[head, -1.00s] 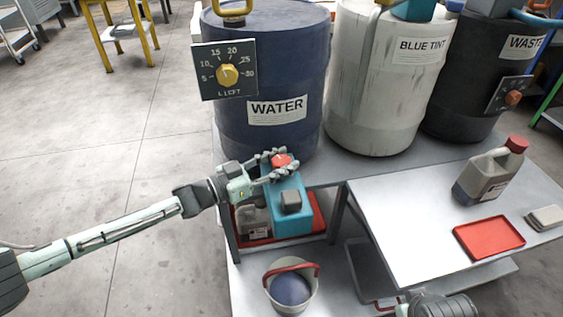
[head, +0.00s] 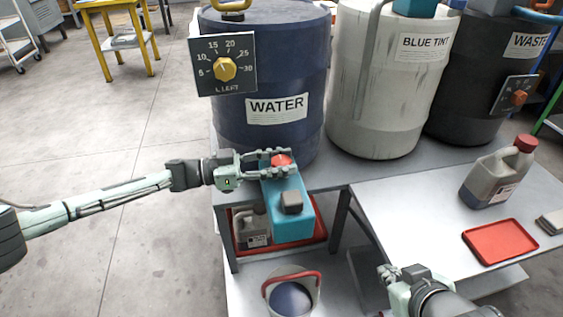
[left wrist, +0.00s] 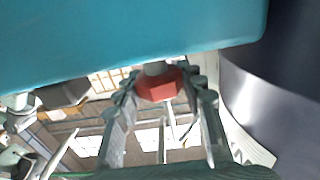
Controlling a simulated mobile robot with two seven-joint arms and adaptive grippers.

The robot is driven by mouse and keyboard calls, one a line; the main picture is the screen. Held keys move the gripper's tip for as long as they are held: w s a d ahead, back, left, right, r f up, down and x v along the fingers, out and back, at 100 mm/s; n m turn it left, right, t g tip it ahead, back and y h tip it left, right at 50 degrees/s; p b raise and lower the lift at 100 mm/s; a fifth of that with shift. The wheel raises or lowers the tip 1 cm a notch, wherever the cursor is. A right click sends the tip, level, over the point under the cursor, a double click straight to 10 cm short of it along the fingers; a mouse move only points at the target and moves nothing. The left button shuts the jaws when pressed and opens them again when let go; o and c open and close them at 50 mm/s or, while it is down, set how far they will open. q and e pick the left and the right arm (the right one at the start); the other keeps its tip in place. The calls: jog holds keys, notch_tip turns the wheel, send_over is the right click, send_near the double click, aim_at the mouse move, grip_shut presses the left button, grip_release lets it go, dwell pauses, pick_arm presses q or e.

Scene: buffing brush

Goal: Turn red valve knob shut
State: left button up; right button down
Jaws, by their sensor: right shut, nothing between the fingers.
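The red valve knob (head: 281,160) sits on a short grey stem at the far end of a teal box (head: 290,224), in front of the blue water drum. In the left wrist view the faceted knob (left wrist: 160,86) hangs beneath the teal surface on its stem. My left gripper (head: 283,163) reaches in from the left with its fingers open, one on each side of the knob. The gaps to the knob look narrow, and contact cannot be made out. My right gripper (head: 386,271) is shut and empty at the lower right, away from the knob.
The water drum (head: 262,140) stands close behind the box and carries a yellow dial (head: 225,69). A bucket (head: 291,296) is below. The right table holds a red tray (head: 499,241) and a red-capped jug (head: 499,173). Open floor lies left.

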pick_arm(q)
jog(key=o, duration=0.5)
jog(key=shift+a, duration=0.15)
jog(key=s+a, duration=0.2)
jog(key=a, duration=0.9)
jog(key=shift+a, duration=0.3)
jog(key=shift+s, duration=0.1)
